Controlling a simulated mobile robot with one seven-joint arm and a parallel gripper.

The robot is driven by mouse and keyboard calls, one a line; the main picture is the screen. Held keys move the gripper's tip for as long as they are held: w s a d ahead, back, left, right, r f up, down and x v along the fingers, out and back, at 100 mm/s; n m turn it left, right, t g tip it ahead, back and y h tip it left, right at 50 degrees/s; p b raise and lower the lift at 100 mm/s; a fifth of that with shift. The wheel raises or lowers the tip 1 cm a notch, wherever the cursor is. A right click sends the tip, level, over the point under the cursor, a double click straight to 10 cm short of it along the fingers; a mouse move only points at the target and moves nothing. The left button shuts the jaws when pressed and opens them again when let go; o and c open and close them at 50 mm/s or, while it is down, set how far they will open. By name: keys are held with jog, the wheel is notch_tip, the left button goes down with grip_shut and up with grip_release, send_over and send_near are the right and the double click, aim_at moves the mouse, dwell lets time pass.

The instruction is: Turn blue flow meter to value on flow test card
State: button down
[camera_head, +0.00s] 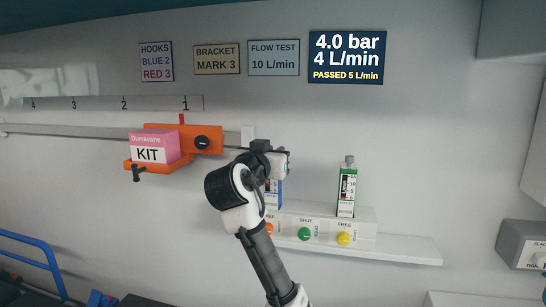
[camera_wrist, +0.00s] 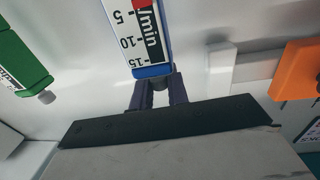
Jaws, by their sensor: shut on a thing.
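The blue flow meter (camera_head: 274,193) stands on the white shelf, partly hidden behind my arm in the head view. In the wrist view the blue flow meter (camera_wrist: 152,72) appears upside down with scale marks 5, 10 and 15. My gripper (camera_wrist: 158,88) is shut on the grey knob at the meter's top end. It also shows in the head view (camera_head: 274,170), where the fingers are mostly hidden. The flow test card (camera_head: 274,58) reads 10 L/min. A dark display (camera_head: 347,57) reads 4.0 bar, 4 L/min, PASSED 5 L/min.
A green flow meter (camera_head: 347,190) stands to the right on the white shelf (camera_head: 400,250). Green (camera_head: 304,233) and yellow (camera_head: 343,238) knobs sit below. An orange bracket (camera_head: 180,138) with a pink KIT box (camera_head: 152,147) is on the rail to the left.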

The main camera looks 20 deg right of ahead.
jog(key=m+g+h, duration=0.2)
jog(key=g, duration=0.1)
jog(key=m+g+h, duration=0.3)
jog(key=g, duration=0.1)
jog(key=shift+w+a+m, duration=0.1)
jog(key=shift+w+m, duration=0.05)
jog(key=shift+m, duration=0.15)
jog(key=m+g, duration=0.2)
jog(key=g, duration=0.1)
jog(key=m+g+h+p, duration=0.1)
jog(key=m+g, duration=0.1)
jog(key=g, duration=0.2)
jog(key=shift+m+h, duration=0.3)
jog(key=shift+m, duration=0.1)
jog(key=shift+g, duration=0.5)
jog(key=c, duration=1.4)
grip_release()
jog(key=a+b, duration=0.1)
jog(key=a, duration=0.6)
jog(key=shift+a, duration=0.15)
jog(key=shift+w, duration=0.1)
jog(key=shift+c, duration=0.2)
